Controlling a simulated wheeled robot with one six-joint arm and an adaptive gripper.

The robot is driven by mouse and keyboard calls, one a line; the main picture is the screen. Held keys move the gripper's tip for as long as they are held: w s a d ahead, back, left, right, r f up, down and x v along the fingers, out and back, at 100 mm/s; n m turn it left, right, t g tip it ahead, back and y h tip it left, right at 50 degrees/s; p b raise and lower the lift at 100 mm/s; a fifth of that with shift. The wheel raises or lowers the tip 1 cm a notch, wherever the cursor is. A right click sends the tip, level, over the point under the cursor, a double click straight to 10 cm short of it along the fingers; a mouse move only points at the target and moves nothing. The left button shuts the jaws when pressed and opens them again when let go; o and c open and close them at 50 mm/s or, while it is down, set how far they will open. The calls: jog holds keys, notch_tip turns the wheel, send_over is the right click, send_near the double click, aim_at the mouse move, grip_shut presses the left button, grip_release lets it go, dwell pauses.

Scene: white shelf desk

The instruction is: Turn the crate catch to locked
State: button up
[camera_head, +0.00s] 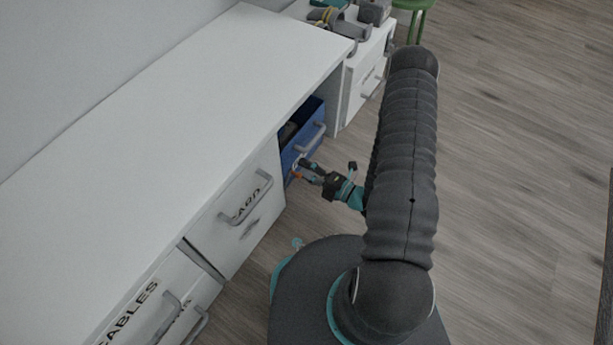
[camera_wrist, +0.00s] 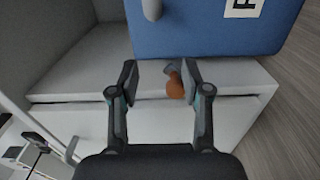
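A blue crate (camera_head: 306,146) sits in the open bay under the white desk; its front also fills the top of the wrist view (camera_wrist: 215,30). Just below the crate is the catch, an orange-brown knob (camera_wrist: 174,89) with a small grey part, at the edge of the white shelf. In the head view a bit of orange (camera_head: 296,175) shows by my gripper (camera_head: 303,171). In the wrist view my gripper (camera_wrist: 159,76) is open, with its fingers either side of the knob, which is closer to the right finger. Whether either finger touches it cannot be told.
White drawers with grey handles (camera_head: 246,199) stand left of the bay. Another white drawer unit (camera_head: 362,85) with items on top is beyond it. A green stool (camera_head: 414,8) is at the back. The wooden floor at right (camera_head: 510,150) is clear.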

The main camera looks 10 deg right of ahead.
jog(key=shift+r, duration=1.9)
